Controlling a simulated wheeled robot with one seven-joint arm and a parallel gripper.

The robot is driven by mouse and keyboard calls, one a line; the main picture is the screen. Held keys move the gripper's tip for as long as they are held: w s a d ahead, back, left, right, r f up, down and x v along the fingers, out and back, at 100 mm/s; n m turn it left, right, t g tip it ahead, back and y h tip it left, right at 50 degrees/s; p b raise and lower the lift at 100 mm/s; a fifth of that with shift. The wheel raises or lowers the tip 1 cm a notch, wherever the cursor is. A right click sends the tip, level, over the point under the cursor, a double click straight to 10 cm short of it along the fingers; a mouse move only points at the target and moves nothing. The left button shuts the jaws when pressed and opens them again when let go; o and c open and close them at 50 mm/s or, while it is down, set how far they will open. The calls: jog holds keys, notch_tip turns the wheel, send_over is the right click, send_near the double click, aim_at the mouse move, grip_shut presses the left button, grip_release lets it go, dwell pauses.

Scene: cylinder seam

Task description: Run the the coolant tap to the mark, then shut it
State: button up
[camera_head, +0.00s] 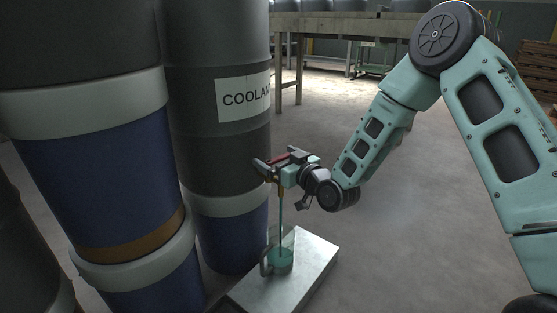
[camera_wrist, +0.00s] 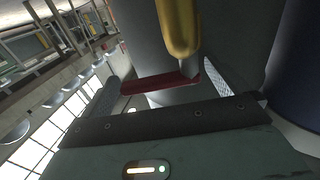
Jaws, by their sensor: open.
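The coolant drum (camera_head: 215,165), dark with a pale band and a COOLANT label, stands left of centre in the head view. The brass tap (camera_wrist: 178,25) shows in the wrist view with a red lever (camera_wrist: 160,82). My gripper (camera_head: 268,163) is at the tap, its fingers open on either side of the red lever. A thin teal stream runs down from the tap into a clear jug (camera_head: 281,257). The jug holds teal liquid in its lower part. Its mark cannot be made out at this size.
The jug stands on a grey metal block (camera_head: 305,272) on the floor. Another large drum (camera_head: 95,190) with blue and brown bands stands close at the left. A workbench (camera_head: 340,25) is at the back. The floor to the right is open around my arm.

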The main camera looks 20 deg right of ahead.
jog(key=c, duration=1.4)
jog(key=shift+w+r+n+g+y+p, duration=0.1)
jog(key=shift+w+n+g+y+p, duration=0.15)
jog(key=shift+n+g+y+p, duration=0.9)
jog(key=shift+a+n+y+b, duration=0.15)
jog(key=shift+n+y+b, duration=0.15)
jog(key=shift+y, duration=0.45)
jog(key=o, duration=1.4)
jog(key=p+v, duration=0.6)
jog(key=v, duration=1.1)
jog(key=shift+s+f, duration=0.15)
jog(key=shift+f, duration=0.05)
